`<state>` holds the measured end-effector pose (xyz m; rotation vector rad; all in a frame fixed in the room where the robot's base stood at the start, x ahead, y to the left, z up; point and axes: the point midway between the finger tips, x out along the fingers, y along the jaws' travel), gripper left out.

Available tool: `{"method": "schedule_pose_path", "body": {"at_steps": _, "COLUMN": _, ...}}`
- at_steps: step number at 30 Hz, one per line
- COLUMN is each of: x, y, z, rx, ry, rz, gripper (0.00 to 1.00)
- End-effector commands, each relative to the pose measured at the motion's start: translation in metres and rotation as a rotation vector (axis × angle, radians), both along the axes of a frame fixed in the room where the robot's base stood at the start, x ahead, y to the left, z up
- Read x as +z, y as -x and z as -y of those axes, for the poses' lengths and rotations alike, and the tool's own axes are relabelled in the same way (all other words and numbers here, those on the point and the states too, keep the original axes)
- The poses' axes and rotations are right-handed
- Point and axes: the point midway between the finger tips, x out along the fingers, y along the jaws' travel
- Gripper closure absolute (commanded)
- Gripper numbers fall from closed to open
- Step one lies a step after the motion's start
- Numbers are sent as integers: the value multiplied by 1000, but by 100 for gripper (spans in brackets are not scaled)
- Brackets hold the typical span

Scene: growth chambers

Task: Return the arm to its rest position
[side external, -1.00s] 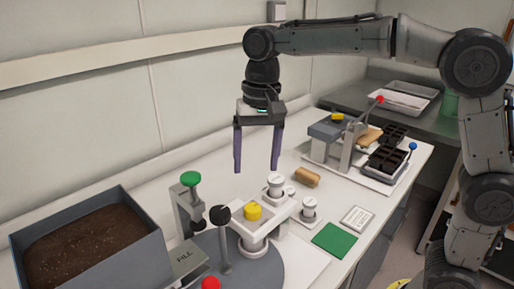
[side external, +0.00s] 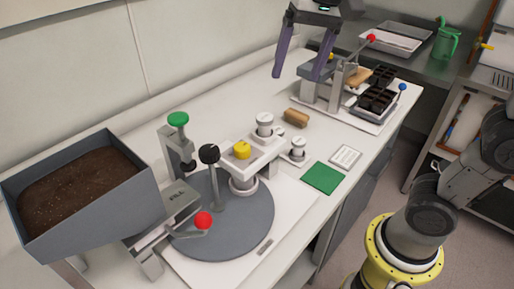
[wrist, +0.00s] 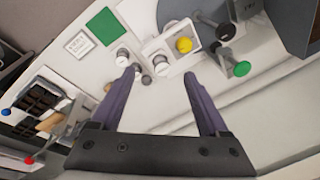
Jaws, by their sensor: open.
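My gripper (side external: 298,72) is open, with two purple fingers spread apart and nothing between them. In the side view it hangs above the back of the white bench, near the press station with the red-knobbed lever. In the wrist view the open fingers (wrist: 162,72) point down at the bench from above, with small white cylinders and the yellow-knobbed fixture lying beyond them. The upper part of my arm is cut off by the top of the side view.
A soil bin (side external: 82,190) and a grey turntable (side external: 235,225) with knobbed posts (side external: 178,119) stand at the left. A lever press (side external: 335,85) and black cell trays (side external: 378,98) are at the back right. A tan roll (side external: 296,117) and green square (side external: 322,178) lie mid-bench.

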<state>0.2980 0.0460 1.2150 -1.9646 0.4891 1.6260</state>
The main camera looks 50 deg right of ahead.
Motion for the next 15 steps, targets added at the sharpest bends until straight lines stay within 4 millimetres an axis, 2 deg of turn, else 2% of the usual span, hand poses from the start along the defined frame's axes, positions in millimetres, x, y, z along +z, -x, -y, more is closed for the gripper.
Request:
{"method": "schedule_pose_path", "body": {"at_steps": 1, "x": -2, "y": 21, "z": 10, "rx": 12, "ry": 7, "rz": 34, "gripper": 22}}
{"method": "schedule_pose_path", "body": {"at_steps": 6, "x": -26, "y": 76, "z": 30, "rx": 116, "ry": 54, "rz": 137, "gripper": 22}}
{"method": "schedule_pose_path", "body": {"at_steps": 12, "x": -76, "y": 123, "z": 43, "rx": 293, "ry": 147, "rz": 233, "gripper": 22}}
{"method": "schedule_pose_path", "body": {"at_steps": 15, "x": -102, "y": 137, "z": 46, "rx": 395, "ry": 197, "rz": 261, "gripper": 22}}
